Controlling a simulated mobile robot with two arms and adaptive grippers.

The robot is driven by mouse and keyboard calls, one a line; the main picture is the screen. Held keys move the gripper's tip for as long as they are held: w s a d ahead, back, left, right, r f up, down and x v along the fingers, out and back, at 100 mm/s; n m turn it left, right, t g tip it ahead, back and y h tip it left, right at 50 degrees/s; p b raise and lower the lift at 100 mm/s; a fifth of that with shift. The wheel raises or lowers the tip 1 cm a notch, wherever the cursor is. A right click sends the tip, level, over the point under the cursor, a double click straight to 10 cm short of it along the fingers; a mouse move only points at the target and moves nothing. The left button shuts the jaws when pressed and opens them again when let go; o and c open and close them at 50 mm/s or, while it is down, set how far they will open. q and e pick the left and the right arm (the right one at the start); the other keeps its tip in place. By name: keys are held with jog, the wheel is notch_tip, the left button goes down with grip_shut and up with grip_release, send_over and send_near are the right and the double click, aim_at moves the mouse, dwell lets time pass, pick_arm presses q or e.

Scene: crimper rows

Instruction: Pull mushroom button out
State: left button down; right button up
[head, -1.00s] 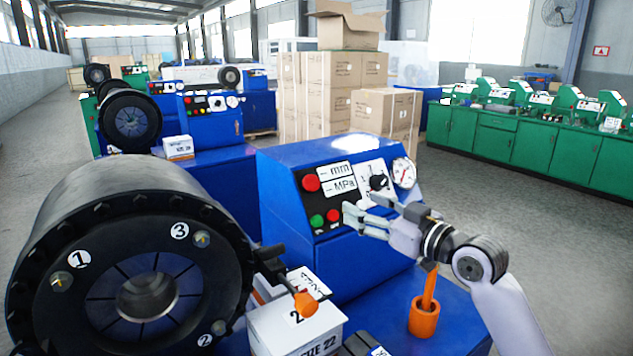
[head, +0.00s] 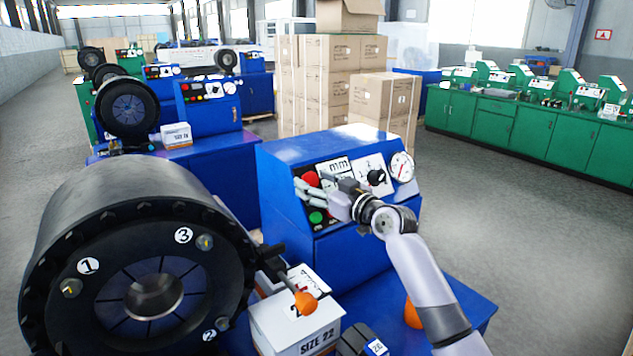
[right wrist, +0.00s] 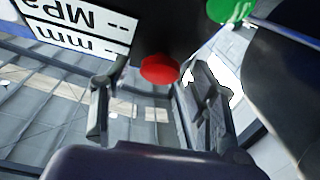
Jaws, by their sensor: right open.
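The red mushroom button (head: 311,178) sits at the upper left of the dark panel on the blue crimper control box (head: 330,245). In the right wrist view the red button (right wrist: 160,68) appears between the two fingers, with its side toward the camera. My right gripper (head: 307,191) is open at the panel, its fingers just below and around the button. In the right wrist view the gripper (right wrist: 150,88) has one finger on each side of the button, with visible gaps. I cannot tell whether either finger touches it. My left gripper is not in view.
A green button (head: 316,217) lies below the mushroom button. The mm and MPa displays (right wrist: 75,25), a black knob (head: 376,177) and a gauge (head: 401,167) are nearby. The large black crimper head (head: 130,210) and a SIZE 22 box (head: 297,328) stand to the left.

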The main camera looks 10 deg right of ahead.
jog(key=shift+c, duration=0.5)
grip_shut()
